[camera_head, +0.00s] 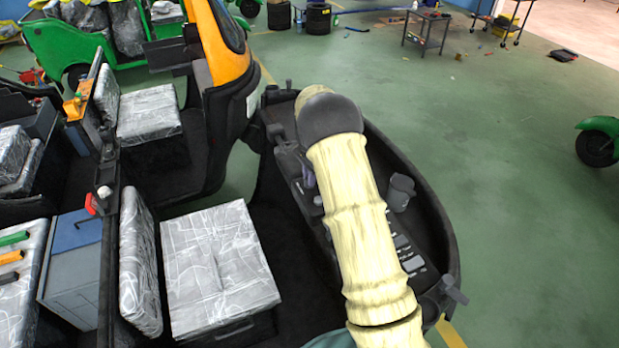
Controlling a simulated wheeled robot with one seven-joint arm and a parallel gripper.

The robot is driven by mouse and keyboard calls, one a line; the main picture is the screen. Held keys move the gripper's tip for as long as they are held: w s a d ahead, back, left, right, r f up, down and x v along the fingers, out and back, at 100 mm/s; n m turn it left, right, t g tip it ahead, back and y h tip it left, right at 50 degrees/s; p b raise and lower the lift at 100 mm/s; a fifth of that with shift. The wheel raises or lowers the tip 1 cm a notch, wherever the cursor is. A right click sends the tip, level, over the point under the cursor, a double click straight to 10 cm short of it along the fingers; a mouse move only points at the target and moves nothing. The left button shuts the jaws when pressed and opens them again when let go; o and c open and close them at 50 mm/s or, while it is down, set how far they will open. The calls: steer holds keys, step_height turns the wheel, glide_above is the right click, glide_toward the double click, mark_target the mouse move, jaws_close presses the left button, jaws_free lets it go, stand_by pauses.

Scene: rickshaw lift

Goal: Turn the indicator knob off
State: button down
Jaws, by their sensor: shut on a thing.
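The dark dashboard tray (432,222) of a rickshaw curves across the middle right of the head view. Light-marked switches or labels (405,252) show on it just right of my arm. A dark control housing (288,158) with small levers is at the left of my arm. I cannot pick out the indicator knob or its setting; it is too small or hidden by my arm. My cream, ringed arm crosses over the dashboard from the bottom, with a dark rounded joint at its far end. My gripper is not visible; the arm may cover it.
A grey cup-like holder (399,192) stands on the dashboard. White plastic-wrapped seats (215,265) lie to the left, beside a blue-grey box (75,265). A yellow-and-black rickshaw front (226,65) stands beyond.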

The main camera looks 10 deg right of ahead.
steer(key=shift+w+r+m, duration=0.1)
steer(key=shift+m, duration=0.7)
steer(key=c, duration=1.4)
jaws_free()
steer(key=shift+r, duration=0.1)
step_height(320, 180, up, 17)
steer(key=b, duration=0.4)
